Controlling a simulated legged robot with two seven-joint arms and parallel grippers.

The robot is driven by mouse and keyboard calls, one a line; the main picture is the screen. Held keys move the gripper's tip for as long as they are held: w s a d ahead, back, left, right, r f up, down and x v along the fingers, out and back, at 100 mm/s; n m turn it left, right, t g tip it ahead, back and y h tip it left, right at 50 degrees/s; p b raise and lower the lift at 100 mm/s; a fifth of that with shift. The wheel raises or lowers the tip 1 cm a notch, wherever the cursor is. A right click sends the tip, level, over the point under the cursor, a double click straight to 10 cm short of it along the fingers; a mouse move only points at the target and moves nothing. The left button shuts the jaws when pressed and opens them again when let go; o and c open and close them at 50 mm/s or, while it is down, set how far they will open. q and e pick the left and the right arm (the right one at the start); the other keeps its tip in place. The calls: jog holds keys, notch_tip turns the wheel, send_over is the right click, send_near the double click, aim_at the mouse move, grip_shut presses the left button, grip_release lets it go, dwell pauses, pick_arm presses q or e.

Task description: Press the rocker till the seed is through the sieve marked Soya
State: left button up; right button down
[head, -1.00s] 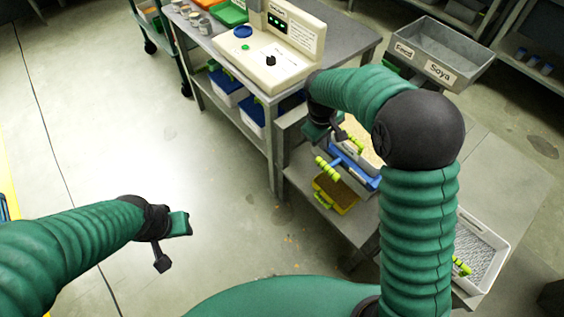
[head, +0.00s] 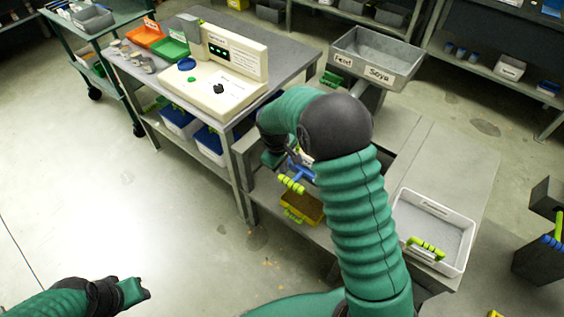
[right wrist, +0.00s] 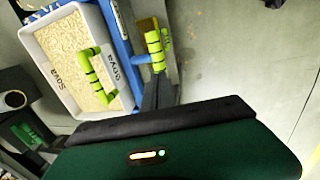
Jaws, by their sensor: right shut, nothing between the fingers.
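The cream console (head: 240,97) stands on the grey table, with a black rocker-like control (head: 218,88), a green button and a blue round part on it. In the right wrist view, a white tray of pale seed (right wrist: 68,50) has a green handle and a Soya label. Beside it is a blue frame (right wrist: 122,45) with a green grip and lettering that seems to read Soya. My right gripper (head: 285,158) is shut and empty near the blue frame's grip; my arm hides much there. My left gripper (head: 140,290) is low at left; its finger gap is unclear.
A grey hopper (head: 375,62) labelled Feed and Soya stands behind my right arm. A white tray with a green handle (head: 428,247) sits on the right bench. A yellow-rimmed brown tray (head: 302,208) is on the lower shelf. The floor at left is clear.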

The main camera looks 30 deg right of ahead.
aim_at(284, 182)
jog(key=f, duration=0.2)
jog(key=d+f, duration=0.1)
jog(key=f, duration=0.4)
jog(key=shift+w+d+f+b, duration=0.1)
jog(key=shift+w+d+b, duration=0.15)
jog(key=shift+d+b, duration=0.1)
pick_arm(q)
jog(key=shift+d+f, duration=0.1)
jog(key=shift+f, duration=0.2)
pick_arm(e)
jog(key=shift+a, duration=0.1)
